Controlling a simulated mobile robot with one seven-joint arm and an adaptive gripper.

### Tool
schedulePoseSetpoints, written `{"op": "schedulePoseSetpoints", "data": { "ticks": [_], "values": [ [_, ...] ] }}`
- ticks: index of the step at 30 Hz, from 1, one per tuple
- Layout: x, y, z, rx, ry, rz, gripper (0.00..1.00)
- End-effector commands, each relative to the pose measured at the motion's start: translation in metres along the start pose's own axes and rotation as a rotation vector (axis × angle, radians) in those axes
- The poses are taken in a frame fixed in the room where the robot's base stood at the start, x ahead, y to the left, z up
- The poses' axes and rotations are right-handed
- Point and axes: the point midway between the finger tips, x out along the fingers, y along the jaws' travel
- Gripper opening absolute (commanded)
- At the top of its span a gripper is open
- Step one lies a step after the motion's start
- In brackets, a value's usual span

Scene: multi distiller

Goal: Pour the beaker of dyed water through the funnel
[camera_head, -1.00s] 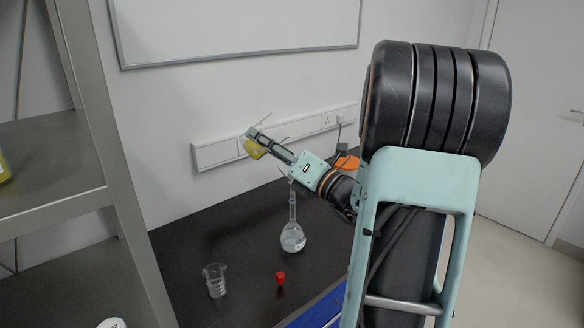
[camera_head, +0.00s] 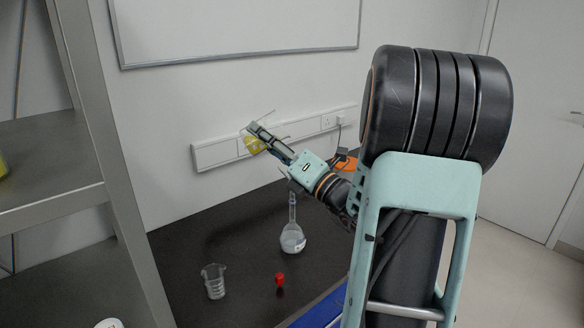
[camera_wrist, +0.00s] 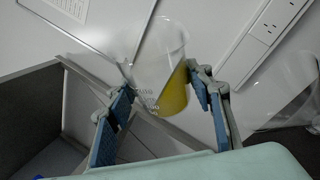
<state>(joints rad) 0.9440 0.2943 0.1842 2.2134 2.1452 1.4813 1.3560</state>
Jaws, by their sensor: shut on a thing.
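My gripper (camera_head: 258,133) is shut on a clear beaker of yellow liquid (camera_head: 253,145), raised above the bench near the back wall. The wrist view shows the beaker (camera_wrist: 162,68) between the two blue-padded fingers, the yellow liquid slanting across it, so it is tilted. A clear long-necked flask (camera_head: 292,237) stands upright on the bench, below and right of the beaker. Its neck top is near my gripper's underside. A large clear, flared shape (camera_wrist: 283,92) at the right of the wrist view may be the funnel; I cannot tell surely. No liquid stream shows.
An empty clear beaker (camera_head: 214,282) and a small red object (camera_head: 280,280) stand on the black bench (camera_head: 195,240). An orange object (camera_head: 346,163) lies behind my arm. A grey shelf unit (camera_head: 95,140) stands at left; a socket rail (camera_head: 215,154) runs along the wall.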

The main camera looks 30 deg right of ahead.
Motion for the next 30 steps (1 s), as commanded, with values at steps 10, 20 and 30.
{"op": "schedulePoseSetpoints", "data": {
  "ticks": [10,20,30],
  "values": [
    [0.0005,0.0018,0.002,0.034,-0.028,0.015,0.19],
    [0.0013,0.0039,0.0039,0.069,-0.056,0.031,0.19],
    [0.0017,0.0055,0.0058,0.096,-0.077,0.042,0.19]
  ]
}}
